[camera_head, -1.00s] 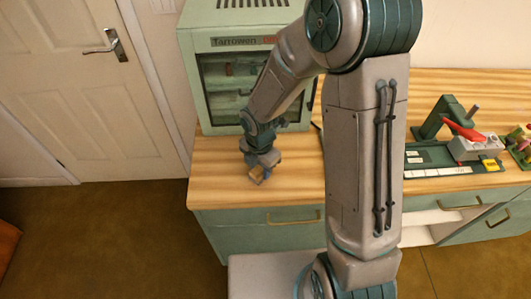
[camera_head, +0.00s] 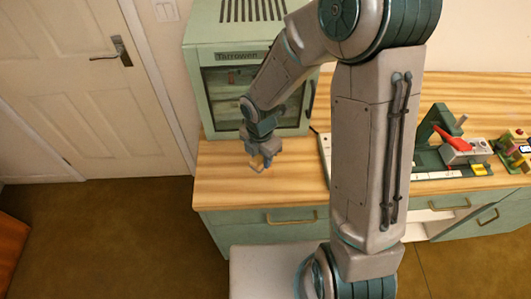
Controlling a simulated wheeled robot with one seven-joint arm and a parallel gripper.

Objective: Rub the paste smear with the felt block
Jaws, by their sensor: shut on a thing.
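My gripper (camera_head: 261,164) is over the left part of the wooden worktop (camera_head: 230,188), in front of the green cabinet. It points down and is shut on a small tan block (camera_head: 256,165), which looks like the felt block. The block is small in the picture, and I cannot tell whether it touches the worktop or hangs just above it. I cannot make out the paste smear; it may be under the gripper or behind my arm.
A green cabinet (camera_head: 226,45) with a glass door stands close behind the gripper. Right of my arm are a dark green stand (camera_head: 433,122) with a red lever, a grey box (camera_head: 465,151) and small coloured items. The worktop's front left is bare.

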